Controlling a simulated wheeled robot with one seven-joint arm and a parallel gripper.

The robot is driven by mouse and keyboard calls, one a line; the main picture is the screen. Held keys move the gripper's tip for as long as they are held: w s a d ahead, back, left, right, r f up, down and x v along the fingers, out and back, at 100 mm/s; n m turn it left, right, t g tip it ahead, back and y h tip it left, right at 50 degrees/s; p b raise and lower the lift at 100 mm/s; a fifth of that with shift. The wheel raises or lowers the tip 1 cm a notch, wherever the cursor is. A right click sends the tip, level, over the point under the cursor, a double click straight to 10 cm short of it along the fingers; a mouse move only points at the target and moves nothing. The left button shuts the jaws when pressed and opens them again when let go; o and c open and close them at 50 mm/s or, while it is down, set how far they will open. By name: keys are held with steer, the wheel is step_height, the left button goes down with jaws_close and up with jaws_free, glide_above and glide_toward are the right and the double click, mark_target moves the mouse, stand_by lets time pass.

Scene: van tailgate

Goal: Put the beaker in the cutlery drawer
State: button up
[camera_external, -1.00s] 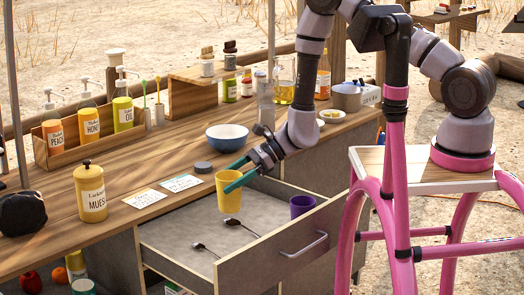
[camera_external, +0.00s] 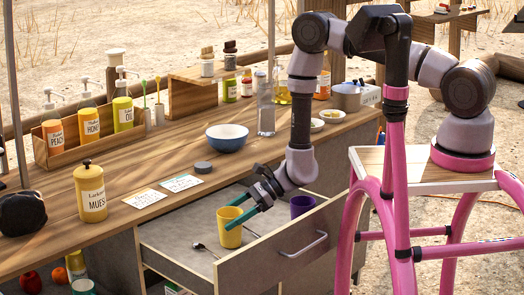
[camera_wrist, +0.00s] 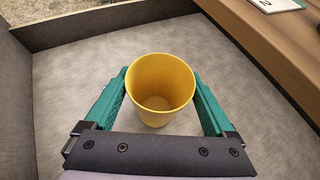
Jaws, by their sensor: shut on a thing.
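The yellow beaker (camera_external: 229,228) is upright between the green fingers of my gripper (camera_external: 242,214), inside the open drawer (camera_external: 172,243). In the wrist view the fingers (camera_wrist: 160,102) press on both sides of the beaker (camera_wrist: 160,84), which is empty. The drawer's grey floor (camera_wrist: 75,80) shows around it. I cannot tell whether the beaker's base touches the floor. A purple cup (camera_external: 302,205) stands in the drawer to the right of my gripper. A spoon (camera_external: 205,250) lies on the drawer floor to the left, and another is mostly hidden behind the beaker and gripper.
The drawer front (camera_external: 275,258) with its handle faces the camera. The drawer's left part is mostly clear.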

steer(key=shift+f, duration=0.15)
steer(key=o, duration=1)
steer(key=shift+o, duration=0.2)
